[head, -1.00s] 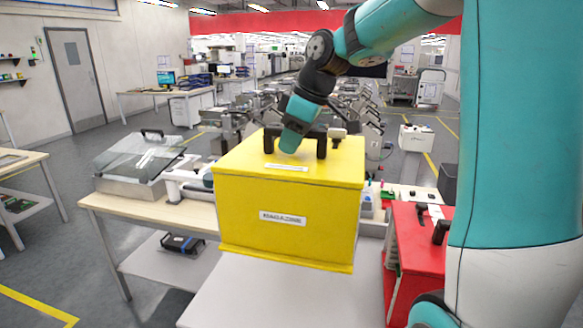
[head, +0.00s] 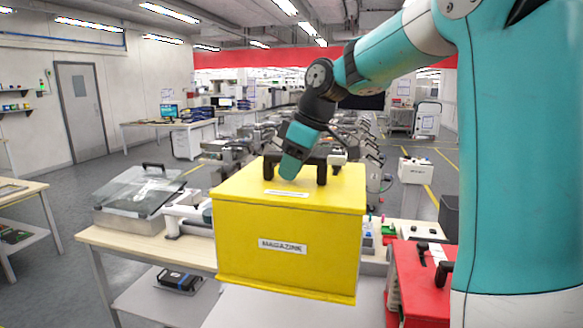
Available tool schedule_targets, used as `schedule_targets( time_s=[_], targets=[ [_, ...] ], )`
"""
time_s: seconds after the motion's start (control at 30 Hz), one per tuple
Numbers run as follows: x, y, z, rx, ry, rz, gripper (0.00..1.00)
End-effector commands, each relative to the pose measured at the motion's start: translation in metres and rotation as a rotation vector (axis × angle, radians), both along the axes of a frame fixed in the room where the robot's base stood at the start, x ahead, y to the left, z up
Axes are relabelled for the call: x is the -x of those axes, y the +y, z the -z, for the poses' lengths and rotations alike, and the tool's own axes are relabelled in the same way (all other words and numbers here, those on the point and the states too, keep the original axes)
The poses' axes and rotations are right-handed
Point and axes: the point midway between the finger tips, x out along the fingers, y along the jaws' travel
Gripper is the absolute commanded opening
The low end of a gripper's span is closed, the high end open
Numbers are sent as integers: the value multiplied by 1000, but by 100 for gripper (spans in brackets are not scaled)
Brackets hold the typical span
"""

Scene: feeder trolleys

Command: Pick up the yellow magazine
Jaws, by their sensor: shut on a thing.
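The yellow magazine (head: 290,225) is a large box with a white "MAGAZINE" label on its front and a black handle on top. It hangs level in the middle of the head view, in front of the wooden table. My gripper (head: 296,172) comes down from above and is shut on the black handle. The fingertips are partly hidden by the wrist and handle.
A wooden table (head: 108,240) stands behind and left, with a clear-lidded case (head: 140,190) on it. A red box (head: 425,290) with a black handle stands at the right, close to the yellow magazine. A pale surface (head: 265,312) lies below the yellow magazine.

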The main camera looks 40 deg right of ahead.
Motion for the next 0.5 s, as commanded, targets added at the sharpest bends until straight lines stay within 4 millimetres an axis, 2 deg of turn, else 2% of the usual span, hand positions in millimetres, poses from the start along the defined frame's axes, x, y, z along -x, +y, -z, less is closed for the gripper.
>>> schedule_targets(
  time_s=[0.03, 0.5],
  targets=[
    [-1, 0, -10, 2, -8, 0, 0],
    [-1, 0, -41, 3, -8, -1, 0]
  ],
)
